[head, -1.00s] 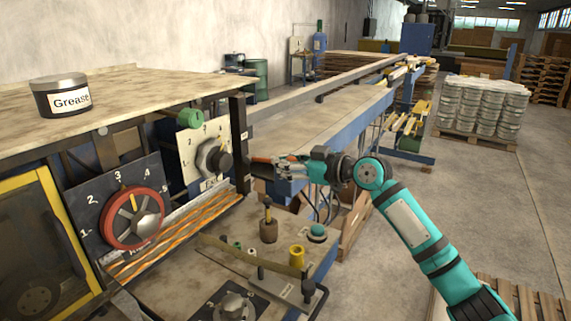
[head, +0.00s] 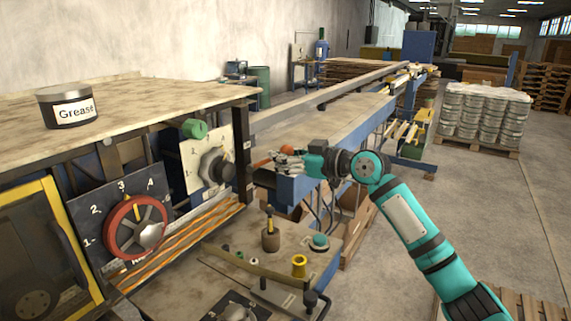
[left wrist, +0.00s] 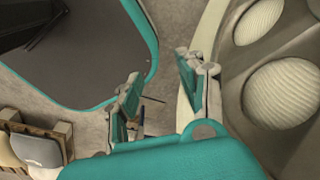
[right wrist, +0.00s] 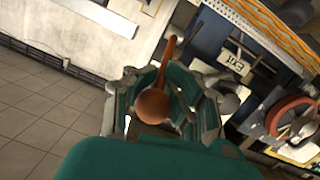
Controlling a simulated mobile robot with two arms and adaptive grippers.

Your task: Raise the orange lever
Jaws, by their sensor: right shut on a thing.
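The orange lever shows its round knob (head: 287,150) at the end of the blue-framed conveyor table. In the right wrist view its shaft (right wrist: 170,60) runs up from the ball between the fingers. My right gripper (head: 284,162) is around the lever just below the knob and shut on it; its fingers hide part of the lever in the head view. My left gripper (left wrist: 162,75) shows only in the left wrist view, its fingers apart with nothing between them.
A control bench (head: 225,262) with knobs and a yellow spool (head: 299,266) lies below the gripper. A red dial (head: 112,248) and a grey selector knob (head: 212,166) are at left. A grease can (head: 66,108) stands on the machine top. Open floor lies to the right.

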